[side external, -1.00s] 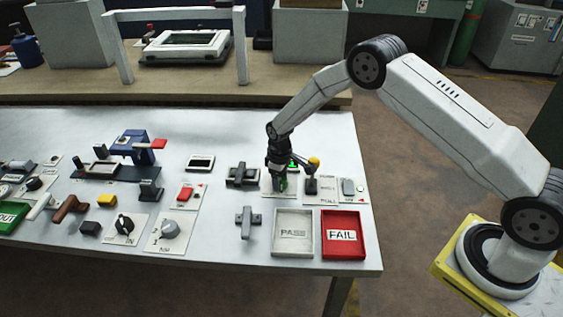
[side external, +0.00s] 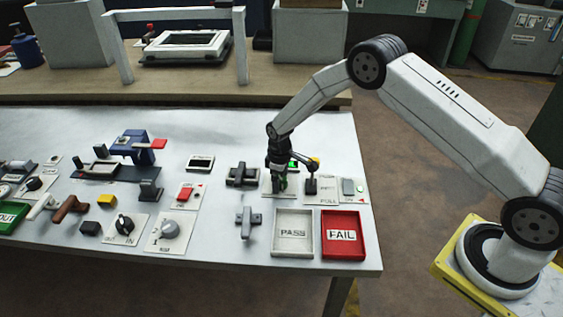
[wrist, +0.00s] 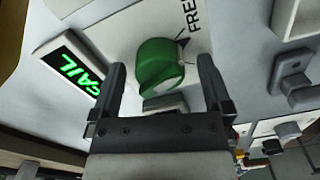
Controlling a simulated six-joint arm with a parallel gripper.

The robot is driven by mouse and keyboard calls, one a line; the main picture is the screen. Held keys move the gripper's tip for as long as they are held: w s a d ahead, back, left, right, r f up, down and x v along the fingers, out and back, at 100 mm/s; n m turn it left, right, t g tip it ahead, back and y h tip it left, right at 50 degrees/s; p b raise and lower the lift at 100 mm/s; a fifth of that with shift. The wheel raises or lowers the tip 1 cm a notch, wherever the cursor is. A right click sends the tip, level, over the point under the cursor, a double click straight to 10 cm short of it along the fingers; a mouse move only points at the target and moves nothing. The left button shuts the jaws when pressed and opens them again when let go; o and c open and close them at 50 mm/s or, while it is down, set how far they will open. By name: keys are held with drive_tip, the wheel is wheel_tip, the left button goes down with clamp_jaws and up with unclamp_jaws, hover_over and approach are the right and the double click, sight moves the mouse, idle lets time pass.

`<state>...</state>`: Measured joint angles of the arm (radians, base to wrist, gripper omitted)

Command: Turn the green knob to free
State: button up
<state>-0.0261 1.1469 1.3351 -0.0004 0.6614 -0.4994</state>
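The green knob (wrist: 160,66) sits on a light panel, and the word FREE (wrist: 193,16) is printed beyond it in the wrist view. My gripper (wrist: 162,72) is open, with one finger on each side of the knob and a visible gap to it on both sides. The knob's marked pointer direction is hard to tell. In the side view my gripper (side external: 279,188) is down over the knob's panel and mostly hides the knob.
A display with green FAIL letters (wrist: 82,70) stands left of the knob in the wrist view. In the side view, a black lever (side external: 311,187) stands just right of my gripper. The PASS tray (side external: 293,250) and red FAIL tray (side external: 361,218) lie in front.

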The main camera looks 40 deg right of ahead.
drive_tip(key=shift+r, duration=3.9)
drive_tip(key=shift+m, duration=0.3)
drive_tip(key=m, duration=0.4)
drive_tip(key=shift+s+a+m+h, duration=0.1)
drive_tip(key=shift+a+m+h, duration=0.1)
drive_tip(key=shift+m+h, duration=0.1)
drive_tip(key=shift+f, duration=0.15)
drive_tip(key=shift+d+f, duration=0.15)
drive_tip(key=shift+f, duration=3.65)
drive_tip(key=c, duration=1.3)
